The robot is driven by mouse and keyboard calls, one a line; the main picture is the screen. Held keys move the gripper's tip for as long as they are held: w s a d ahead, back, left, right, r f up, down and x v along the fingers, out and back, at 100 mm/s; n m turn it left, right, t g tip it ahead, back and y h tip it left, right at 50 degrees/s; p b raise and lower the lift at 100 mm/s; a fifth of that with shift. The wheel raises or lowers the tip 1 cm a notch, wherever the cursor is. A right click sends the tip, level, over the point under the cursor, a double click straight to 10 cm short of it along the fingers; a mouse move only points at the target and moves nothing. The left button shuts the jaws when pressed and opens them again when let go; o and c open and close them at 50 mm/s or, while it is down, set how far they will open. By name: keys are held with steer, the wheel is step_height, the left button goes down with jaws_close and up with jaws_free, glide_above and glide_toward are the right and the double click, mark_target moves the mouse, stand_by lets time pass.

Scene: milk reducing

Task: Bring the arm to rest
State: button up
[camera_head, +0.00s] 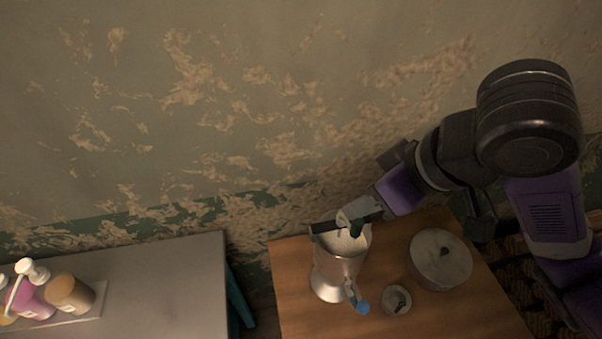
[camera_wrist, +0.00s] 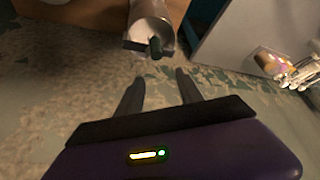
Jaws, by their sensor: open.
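My gripper (camera_wrist: 160,77) shows in the wrist view with its two dark fingers spread and nothing between them. In the head view my gripper (camera_head: 350,214) is over the rim of a metal vessel (camera_head: 335,275); the exact gap is hard to tell. The vessel stands upright on the wooden table (camera_head: 300,318), with pale contents inside and a blue-tipped lever (camera_head: 361,306) at its lower front. In the wrist view the vessel (camera_wrist: 152,22) lies beyond the fingertips, with a dark green piece (camera_wrist: 155,47) at its rim.
A round grey lidded pot (camera_head: 440,262) and a small round dish (camera_head: 397,301) stand right of the vessel. A grey table (camera_head: 170,285) at left bears a tray with bottles and jars (camera_head: 68,293). A peeling wall (camera_head: 220,110) rises behind. The grey table's right part is clear.

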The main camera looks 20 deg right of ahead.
steer(key=w+a+r+m+t+y, duration=0.3)
steer(key=w+a+t+y, duration=0.1)
steer(key=a, duration=0.3)
steer(key=w+a+r+m+t+y, duration=0.25)
steer(key=a+t, duration=0.25)
steer(key=a, duration=0.3)
steer(key=s+d+f+m+t+h, duration=0.1)
steer(key=s+d+f+m+h, duration=0.1)
steer(key=s+f+m+h, duration=0.3)
steer(key=s+d+f+t+h, duration=0.1)
steer(key=s+d+f, duration=0.2)
steer(key=f, duration=0.5)
steer(key=s+d+f+n+g+h, duration=0.1)
steer(key=s+d+f+n, duration=0.2)
steer(key=s, duration=0.7)
steer(key=s+d+f+n+g+h, duration=0.1)
steer(key=s+d+f+n, duration=0.2)
steer(key=s, duration=0.8)
steer(key=shift+n, duration=0.35)
steer(key=f+b, duration=0.3)
steer(key=b, duration=0.1)
steer(key=f+b, duration=0.2)
steer(key=shift+s+d+f+b, duration=0.2)
steer(key=shift+d+f+b, duration=0.1)
steer(key=shift+d+b, duration=0.1)
